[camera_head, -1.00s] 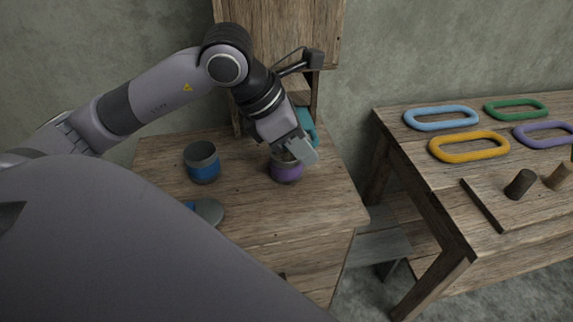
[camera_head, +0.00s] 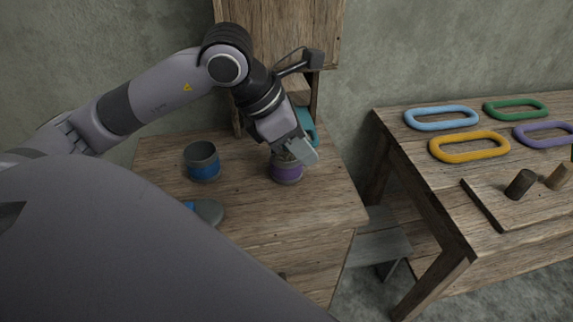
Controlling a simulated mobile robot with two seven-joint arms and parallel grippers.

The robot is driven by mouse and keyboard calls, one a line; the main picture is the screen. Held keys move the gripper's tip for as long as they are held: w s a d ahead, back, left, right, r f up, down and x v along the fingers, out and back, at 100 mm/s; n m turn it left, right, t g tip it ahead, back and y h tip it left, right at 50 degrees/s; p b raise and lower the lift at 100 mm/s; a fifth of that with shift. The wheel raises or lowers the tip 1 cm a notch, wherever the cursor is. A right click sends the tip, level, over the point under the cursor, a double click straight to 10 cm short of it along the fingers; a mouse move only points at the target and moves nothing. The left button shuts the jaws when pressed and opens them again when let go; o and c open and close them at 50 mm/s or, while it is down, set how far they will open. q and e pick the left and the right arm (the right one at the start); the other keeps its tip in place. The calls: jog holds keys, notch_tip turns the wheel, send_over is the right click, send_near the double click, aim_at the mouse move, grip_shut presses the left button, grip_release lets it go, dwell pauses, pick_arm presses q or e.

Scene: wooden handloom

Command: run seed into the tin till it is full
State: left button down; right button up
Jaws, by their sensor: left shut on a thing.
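A purple-banded tin (camera_head: 287,173) stands on the small wooden table in front of a wooden hopper cabinet (camera_head: 277,35). My left gripper (camera_head: 297,154) is shut at the tin's rim, and its fingers cover part of the top. A blue-banded tin (camera_head: 202,162) stands upright to the left, open at the top and apart from the gripper. A teal object (camera_head: 307,127) shows partly behind my gripper, at the cabinet's foot. No seed can be made out, and the inside of the purple tin is hidden. My right gripper is not in view.
A grey disc with a blue part (camera_head: 208,212) lies on the small table (camera_head: 250,225), partly behind my arm. On the right table (camera_head: 420,175) lie several coloured oval rings (camera_head: 470,147) and a board (camera_head: 500,205) with dark and light pegs. A gap separates the tables.

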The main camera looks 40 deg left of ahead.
pick_arm(q)
jog(key=shift+w+r, duration=0.1)
jog(key=shift+w+a, duration=0.75)
jog(key=shift+a, duration=0.15)
jog(key=c, duration=1.1)
grip_release()
jog(key=shift+r, duration=0.1)
jog(key=shift+p+v, duration=0.95)
jog(key=shift+v, duration=3.95)
jog(key=shift+s, duration=0.15)
